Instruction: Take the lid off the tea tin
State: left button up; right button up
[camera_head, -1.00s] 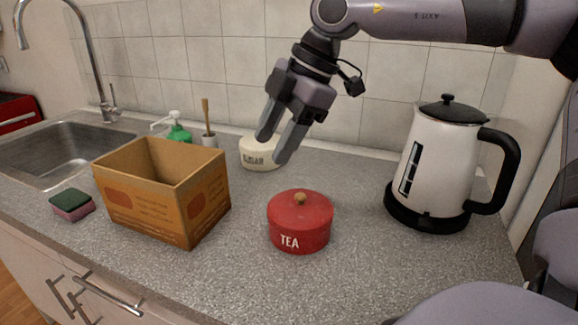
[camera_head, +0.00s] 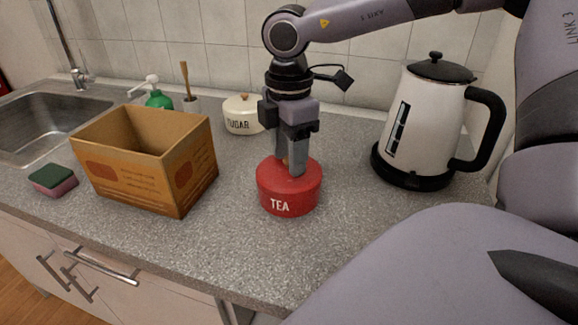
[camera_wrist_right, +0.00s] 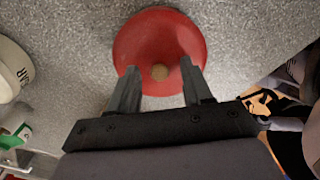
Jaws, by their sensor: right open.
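The red tea tin (camera_head: 289,197) stands upright on the grey counter, its white TEA lettering facing me. Its red lid (camera_wrist_right: 160,38) is on it, with a round wooden knob (camera_wrist_right: 159,72) in the middle. My right gripper (camera_head: 290,170) points down over the lid, its fingers close to the lid top around the knob. In the right wrist view the two fingers (camera_wrist_right: 157,72) are apart, one on each side of the knob, with gaps left. In the head view the fingers mostly hide the knob. My left gripper is not in view.
An open cardboard box (camera_head: 150,165) stands left of the tin, with a sponge (camera_head: 53,180) beyond it. A sugar tin (camera_head: 242,116) stands behind. A white kettle (camera_head: 427,125) stands to the right. The counter (camera_head: 235,225) in front of the tin is clear.

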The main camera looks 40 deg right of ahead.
jog(key=shift+c, duration=0.4)
grip_shut()
